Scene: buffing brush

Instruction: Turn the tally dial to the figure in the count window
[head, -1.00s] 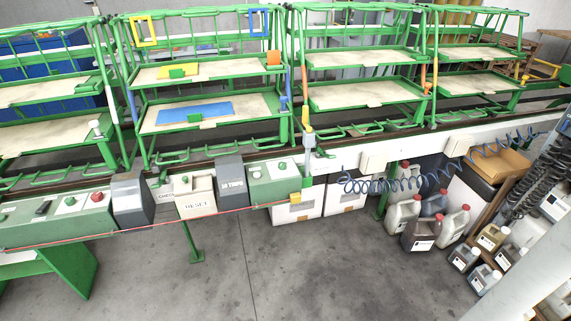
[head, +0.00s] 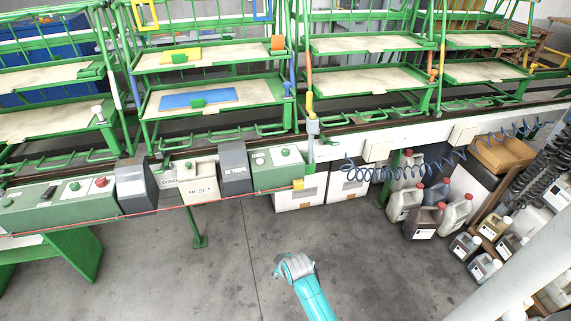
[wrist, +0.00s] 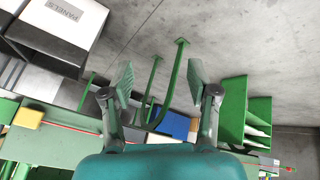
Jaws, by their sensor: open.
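No dial or count window can be told for sure in these views. The lettering is too small to read surely. My gripper (head: 283,265) is low over the floor in front of the row, apart from it, its fingers hard to make out. In the wrist view my gripper (wrist: 161,75) has its two fingers wide apart with nothing between them.
Green racks with shelves (head: 205,98) stand behind the row. White boxes (head: 300,196) sit beneath it; jugs (head: 405,200) and a blue coiled hose (head: 395,177) are at right. A red cord (head: 150,212) runs along the row's front. The floor in front is mostly clear.

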